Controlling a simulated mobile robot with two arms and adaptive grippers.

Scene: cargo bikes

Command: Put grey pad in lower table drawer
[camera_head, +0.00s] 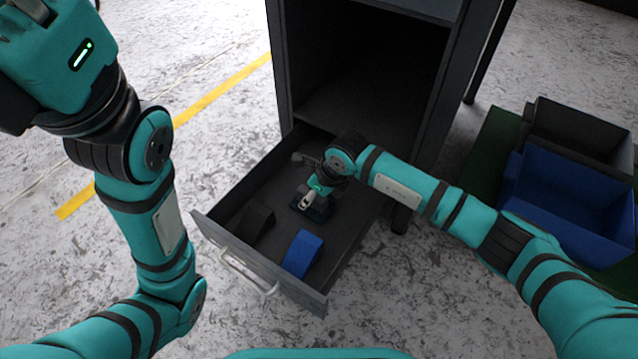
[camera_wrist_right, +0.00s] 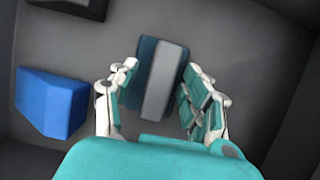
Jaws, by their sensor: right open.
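The lower table drawer (camera_head: 335,262) is pulled out below the open cabinet compartment. My right gripper (camera_head: 312,200) is down inside the drawer. In the right wrist view the right gripper (camera_wrist_right: 160,105) is open, with a finger on each side of the grey pad (camera_wrist_right: 165,82), which has a light grey top and dark bluish sides. The pad appears to rest on the drawer floor; in the head view the gripper mostly covers it. My left gripper (camera_head: 30,10) is at the top left corner, partly cut off, away from the drawer.
A blue block (camera_head: 302,253) and a black block (camera_head: 255,222) lie in the drawer left of and in front of my right gripper. The cabinet (camera_head: 285,75) stands behind. A blue bin (camera_head: 570,195) and a dark bin (camera_head: 580,130) stand at right. Floor at left is clear.

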